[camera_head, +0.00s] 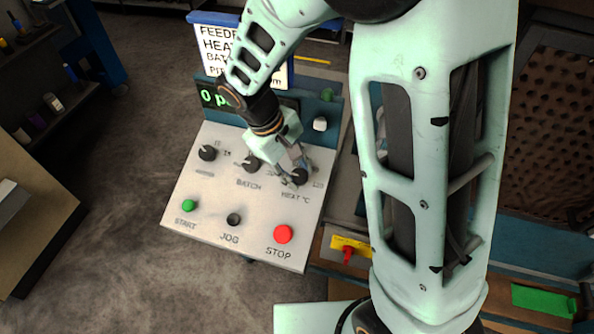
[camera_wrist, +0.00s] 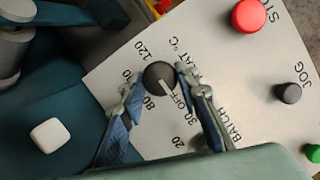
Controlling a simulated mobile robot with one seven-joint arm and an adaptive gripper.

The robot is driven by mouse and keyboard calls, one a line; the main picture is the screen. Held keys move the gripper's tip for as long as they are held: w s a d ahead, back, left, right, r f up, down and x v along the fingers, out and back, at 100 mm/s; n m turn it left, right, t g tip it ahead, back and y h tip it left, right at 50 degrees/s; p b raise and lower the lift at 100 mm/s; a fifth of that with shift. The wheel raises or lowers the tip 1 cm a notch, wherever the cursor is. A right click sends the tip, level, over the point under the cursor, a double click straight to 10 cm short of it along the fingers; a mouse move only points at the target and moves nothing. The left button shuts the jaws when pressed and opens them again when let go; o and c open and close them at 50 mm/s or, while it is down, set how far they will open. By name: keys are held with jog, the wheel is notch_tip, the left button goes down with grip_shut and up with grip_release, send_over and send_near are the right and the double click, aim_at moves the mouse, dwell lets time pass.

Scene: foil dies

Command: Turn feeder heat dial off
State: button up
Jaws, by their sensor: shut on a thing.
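The heat dial is a round black knob (camera_wrist: 159,76) on the pale control panel (camera_head: 215,225), at the panel's upper right above the HEAT °C label. In the wrist view its white pointer line slants down and right, toward the OFF lettering. My gripper (camera_wrist: 157,84) has one finger on each side of the dial and is shut on it. In the head view my gripper (camera_head: 297,170) reaches down onto the dial (camera_head: 301,178) and partly hides it and its markings.
The batch knob (camera_head: 251,164) is close left of my gripper, with another black knob (camera_head: 207,153) farther left. Below are the green START button (camera_head: 189,206), black JOG button (camera_head: 234,219) and red STOP button (camera_head: 283,234). A sign (camera_head: 222,50) and green-lettered display (camera_head: 212,97) stand behind.

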jog(key=o, duration=1.2)
jog(key=shift+c, duration=0.2)
jog(key=shift+r, duration=0.1)
jog(key=v, duration=1.2)
